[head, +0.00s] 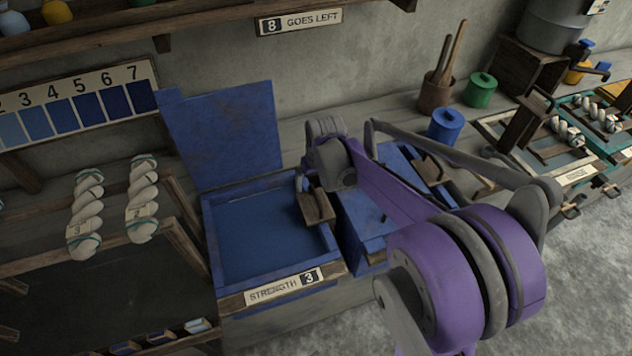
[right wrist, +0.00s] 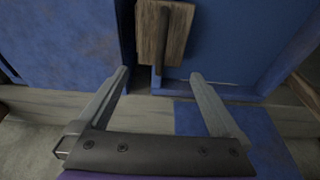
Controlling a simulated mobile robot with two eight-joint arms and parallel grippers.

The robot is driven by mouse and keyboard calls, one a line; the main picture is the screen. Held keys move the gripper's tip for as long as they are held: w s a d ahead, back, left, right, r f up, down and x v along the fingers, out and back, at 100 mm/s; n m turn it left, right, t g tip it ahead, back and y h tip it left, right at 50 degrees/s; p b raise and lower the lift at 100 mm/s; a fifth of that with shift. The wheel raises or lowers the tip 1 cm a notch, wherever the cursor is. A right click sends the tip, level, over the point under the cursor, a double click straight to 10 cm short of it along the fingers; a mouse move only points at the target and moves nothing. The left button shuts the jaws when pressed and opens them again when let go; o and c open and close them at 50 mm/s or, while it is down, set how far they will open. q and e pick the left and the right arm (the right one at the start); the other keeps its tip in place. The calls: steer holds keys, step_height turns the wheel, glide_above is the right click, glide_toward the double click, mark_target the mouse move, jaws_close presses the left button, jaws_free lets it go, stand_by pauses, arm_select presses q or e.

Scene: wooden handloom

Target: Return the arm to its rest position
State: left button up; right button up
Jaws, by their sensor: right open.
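My right arm, purple and grey, reaches in from the lower right of the head view. Its gripper (head: 305,185) is partly hidden by the wrist, beside the right wall of an open blue vat (head: 209,245). In the right wrist view the gripper (right wrist: 160,75) has its two fingers spread, with nothing held between them. A wooden block with a dark rod (right wrist: 165,35) lies beyond the fingertips; it also shows in the head view (head: 318,207). My left gripper is out of view.
The vat's blue lid (head: 225,135) stands raised, with a "STRENGTH 3" label (head: 284,287) in front. Two white skeins (head: 87,215) hang at the left. A blue jar (head: 446,126), green jar (head: 481,90) and brown pot (head: 435,96) stand behind my arm.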

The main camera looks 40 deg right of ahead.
stand_by(0.4)
steer(key=s+a+r+n+t+p, duration=0.1)
steer(key=s+a+r+p, duration=0.1)
steer(key=s+a, duration=0.6)
steer(key=s+a+r+n+t+p, duration=0.1)
steer(key=s+a+r+n+p, duration=0.1)
steer(key=s+a, duration=0.7)
steer(key=shift+r+n+t+y+p, duration=0.3)
steer(key=shift+r+t+y+p, duration=0.15)
steer(key=shift+r, duration=0.5)
